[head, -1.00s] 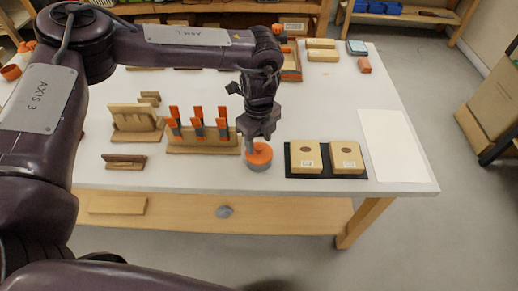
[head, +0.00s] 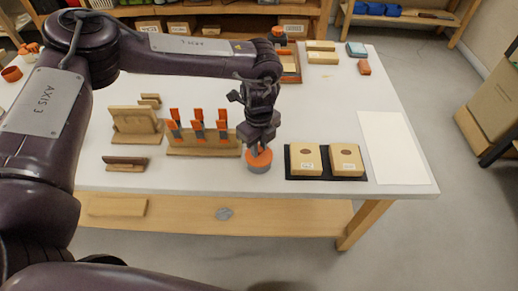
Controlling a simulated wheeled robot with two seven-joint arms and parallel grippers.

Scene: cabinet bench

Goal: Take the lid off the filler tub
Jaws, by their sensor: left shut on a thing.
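The filler tub (head: 258,171) stands near the front edge of the white table. Its grey side shows as a narrow band under the orange lid (head: 264,160). My left gripper (head: 259,146) comes down over the lid from above and is shut on it. The fingers hide part of the lid's top. I see no clear gap between lid and tub. My right gripper is not in view.
A black mat (head: 326,177) with two wooden blocks lies just right of the tub. A wooden rack (head: 205,150) with orange-handled tools stands to its left. A white sheet (head: 396,147) lies at the right, and the table's front edge is close.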

